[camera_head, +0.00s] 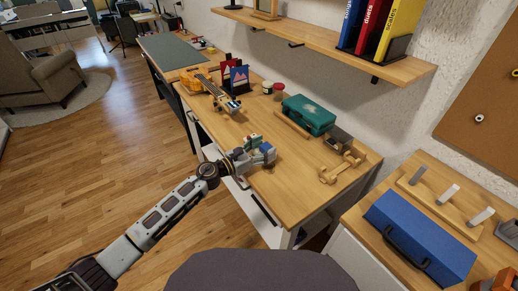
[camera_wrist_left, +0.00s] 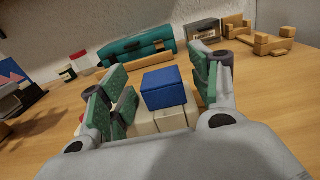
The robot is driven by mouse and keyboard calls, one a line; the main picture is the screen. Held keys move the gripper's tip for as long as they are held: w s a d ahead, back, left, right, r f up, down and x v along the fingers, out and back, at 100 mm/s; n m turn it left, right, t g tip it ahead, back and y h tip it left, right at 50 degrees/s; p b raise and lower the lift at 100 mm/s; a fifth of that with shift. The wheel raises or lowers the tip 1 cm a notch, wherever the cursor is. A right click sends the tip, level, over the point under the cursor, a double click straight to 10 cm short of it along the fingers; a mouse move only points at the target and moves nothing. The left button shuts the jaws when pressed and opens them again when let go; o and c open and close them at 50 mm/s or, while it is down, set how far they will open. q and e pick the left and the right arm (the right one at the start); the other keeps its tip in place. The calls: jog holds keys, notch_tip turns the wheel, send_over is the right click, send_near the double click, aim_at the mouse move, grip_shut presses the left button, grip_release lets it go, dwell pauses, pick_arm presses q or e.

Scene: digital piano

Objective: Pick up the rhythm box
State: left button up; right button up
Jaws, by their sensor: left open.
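My left gripper (camera_head: 258,150) is open over the desk, and its green-padded fingers show in the left wrist view (camera_wrist_left: 160,92). Between the fingers in that view is a blue block (camera_wrist_left: 164,88) on cream blocks (camera_wrist_left: 158,121). The fingers stand to either side of it, and I cannot tell if they touch it. In the head view the gripper mostly hides it. A small dark grey box (camera_head: 339,137) with a pale front stands at the back right of the desk; it also shows in the wrist view (camera_wrist_left: 202,33). I cannot tell for sure which is the rhythm box. My right gripper is out of view.
A teal case (camera_head: 309,113) lies at the back of the desk. A wooden piece (camera_head: 343,168) lies to the right. A small guitar (camera_head: 218,94) and small jars (camera_head: 272,89) are further left. A wall shelf (camera_head: 330,41) hangs above. A blue toolbox (camera_head: 419,237) sits on the right surface.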

pick_arm(q)
jog(key=shift+w+d, duration=0.45)
jog(key=shift+d, duration=0.15)
jog(key=c, duration=1.3)
jog(key=shift+o, duration=0.2)
jog(key=shift+r, duration=0.2)
jog(key=shift+r, duration=0.15)
jog(key=shift+r+p, duration=0.35)
jog(key=shift+r, duration=0.1)
notch_tip(320, 180, up, 6)
jog(key=shift+f+p, duration=0.15)
jog(key=shift+p, duration=1.05)
jog(key=shift+r+p, duration=0.65)
jog(key=shift+r, duration=0.75)
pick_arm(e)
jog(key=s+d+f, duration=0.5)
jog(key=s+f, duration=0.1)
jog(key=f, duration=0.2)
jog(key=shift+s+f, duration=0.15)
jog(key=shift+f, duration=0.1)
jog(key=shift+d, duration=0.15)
